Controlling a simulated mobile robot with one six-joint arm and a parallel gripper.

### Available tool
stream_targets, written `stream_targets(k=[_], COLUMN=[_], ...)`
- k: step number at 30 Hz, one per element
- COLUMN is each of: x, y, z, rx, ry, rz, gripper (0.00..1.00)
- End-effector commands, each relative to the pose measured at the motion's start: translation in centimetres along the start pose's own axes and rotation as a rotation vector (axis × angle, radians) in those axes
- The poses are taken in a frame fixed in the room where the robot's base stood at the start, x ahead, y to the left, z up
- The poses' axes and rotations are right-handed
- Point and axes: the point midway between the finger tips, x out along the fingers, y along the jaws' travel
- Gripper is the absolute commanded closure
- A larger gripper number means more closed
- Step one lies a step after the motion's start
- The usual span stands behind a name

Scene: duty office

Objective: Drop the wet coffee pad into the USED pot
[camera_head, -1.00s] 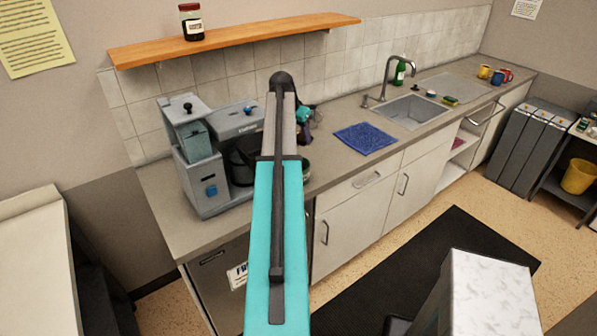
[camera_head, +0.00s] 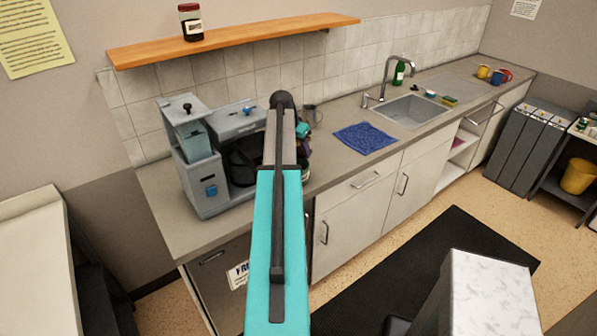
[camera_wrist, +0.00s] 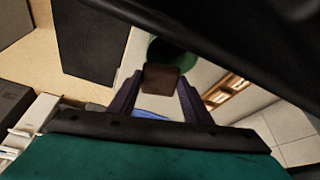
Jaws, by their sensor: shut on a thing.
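My gripper (camera_wrist: 160,92) is shut on a brown, blocky thing, which looks like the wet coffee pad (camera_wrist: 162,80), held between its two dark fingers in the wrist view. A round dark green thing (camera_wrist: 160,50), probably the USED pot, shows just beyond the pad and is partly covered by it. No label on it can be read. I cannot tell the height of the pad over it. In the head view my arm hides most of the gripper and pot area, beside the coffee machine (camera_head: 205,185) on the counter.
A grey mug (camera_head: 312,114) stands behind my wrist on the counter. A blue cloth (camera_head: 365,138) lies to the right, before the sink (camera_head: 410,110). A shelf (camera_head: 235,38) with a jar (camera_head: 191,22) hangs above. The counter around the cloth is clear.

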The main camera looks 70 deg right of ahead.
Motion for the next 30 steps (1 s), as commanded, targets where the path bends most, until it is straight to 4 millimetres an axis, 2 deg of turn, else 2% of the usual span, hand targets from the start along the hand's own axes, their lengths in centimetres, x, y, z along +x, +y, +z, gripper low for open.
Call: stream_targets(k=[7, 8, 11, 23, 30], x=[0.0, 0.0, 0.0, -0.2, -1.3], y=[-0.1, -0.1, -0.1, -0.1, -0.1], z=[0.0, 0.0, 0.0, 0.1, 0.1], rx=[-0.001, -0.001, -0.001, -0.001, -0.001], ry=[0.000, 0.000, 0.000, 0.000, 0.001], rz=[-0.001, -0.001, -0.001, -0.001, -0.002], gripper=[0.77, 0.50, 0.34, 0.34, 0.34])
